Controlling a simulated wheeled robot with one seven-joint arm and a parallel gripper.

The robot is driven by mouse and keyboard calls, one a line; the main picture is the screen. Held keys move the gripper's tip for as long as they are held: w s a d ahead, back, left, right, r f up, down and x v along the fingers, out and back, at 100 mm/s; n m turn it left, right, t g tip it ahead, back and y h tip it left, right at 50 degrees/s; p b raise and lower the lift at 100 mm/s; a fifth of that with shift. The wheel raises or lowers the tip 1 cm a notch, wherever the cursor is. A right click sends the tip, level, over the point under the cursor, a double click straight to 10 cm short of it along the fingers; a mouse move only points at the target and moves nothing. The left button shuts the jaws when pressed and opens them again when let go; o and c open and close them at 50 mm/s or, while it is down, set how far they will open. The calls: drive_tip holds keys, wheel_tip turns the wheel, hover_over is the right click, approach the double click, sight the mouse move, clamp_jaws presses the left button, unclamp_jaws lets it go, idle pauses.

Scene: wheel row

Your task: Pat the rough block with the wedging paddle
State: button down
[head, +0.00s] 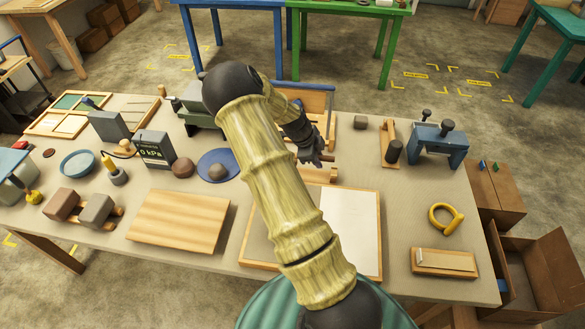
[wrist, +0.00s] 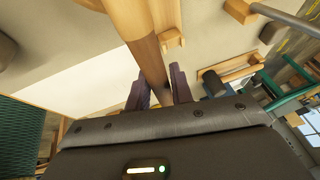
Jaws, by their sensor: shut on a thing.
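My gripper (head: 314,158) is shut on the brown handle of a wooden tool, which I take to be the wedging paddle (wrist: 126,18). In the wrist view the handle runs between the two dark fingers (wrist: 158,88), and its wider, paler part reaches past the top edge. In the head view my arm and gripper hide most of it. A brown block (head: 64,204) and a grey block (head: 97,209) sit side by side on wooden rails at the left; I cannot tell which is the rough block. A small brown block (head: 360,122) stands right of my gripper.
A wooden board (head: 178,222) lies at the front. A framed board with a white half (head: 352,232) lies under my arm. A gauge box (head: 154,150), a blue disc (head: 229,170) with a lump, a blue clamp (head: 437,145) and a yellow ring (head: 446,218) surround them.

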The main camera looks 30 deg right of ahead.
drive_tip(key=s+a+r+p, duration=0.4)
drive_tip(key=s+r+p, duration=0.1)
drive_tip(key=s+r, duration=0.3)
drive_tip(key=shift+s+a+p, duration=0.15)
drive_tip(key=shift+s+p, duration=0.15)
drive_tip(key=shift+s, duration=0.15)
drive_tip(key=shift+a+f, duration=0.1)
drive_tip(key=shift+f, duration=0.05)
